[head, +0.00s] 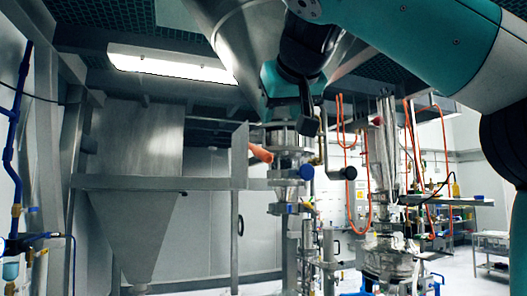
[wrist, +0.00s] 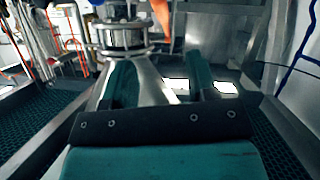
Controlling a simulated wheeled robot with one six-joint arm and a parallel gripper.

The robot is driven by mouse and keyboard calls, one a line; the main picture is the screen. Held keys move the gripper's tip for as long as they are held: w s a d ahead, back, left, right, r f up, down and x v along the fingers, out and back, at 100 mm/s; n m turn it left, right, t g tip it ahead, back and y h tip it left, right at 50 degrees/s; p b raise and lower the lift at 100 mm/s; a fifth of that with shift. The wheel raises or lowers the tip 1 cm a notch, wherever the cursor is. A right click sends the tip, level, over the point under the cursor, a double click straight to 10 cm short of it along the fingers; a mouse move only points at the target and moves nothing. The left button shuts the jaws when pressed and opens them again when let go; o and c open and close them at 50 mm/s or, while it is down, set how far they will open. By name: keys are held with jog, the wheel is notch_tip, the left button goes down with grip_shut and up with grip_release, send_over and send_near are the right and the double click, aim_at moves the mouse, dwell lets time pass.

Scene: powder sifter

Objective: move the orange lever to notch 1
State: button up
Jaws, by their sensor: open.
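The orange lever (head: 260,153) sticks out to the left from the metal valve body (head: 290,160) below the hopper cone in the head view. In the wrist view the orange lever (wrist: 162,16) shows at the top edge, beyond the fingertips and partly cut off by the frame. My gripper (head: 309,124) hangs in front of the valve column, above and right of the lever. In the wrist view my gripper (wrist: 160,76) has its two teal fingers spread apart with nothing between them. The notches cannot be made out.
A steel hopper cone (head: 225,40) hangs close behind my gripper. A grey panel (head: 240,160) stands left of the lever. Orange hoses (head: 340,130) hang to the right.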

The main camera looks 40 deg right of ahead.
aim_at(265, 151)
jog(key=b+x, duration=0.3)
jog(key=x, duration=1.4)
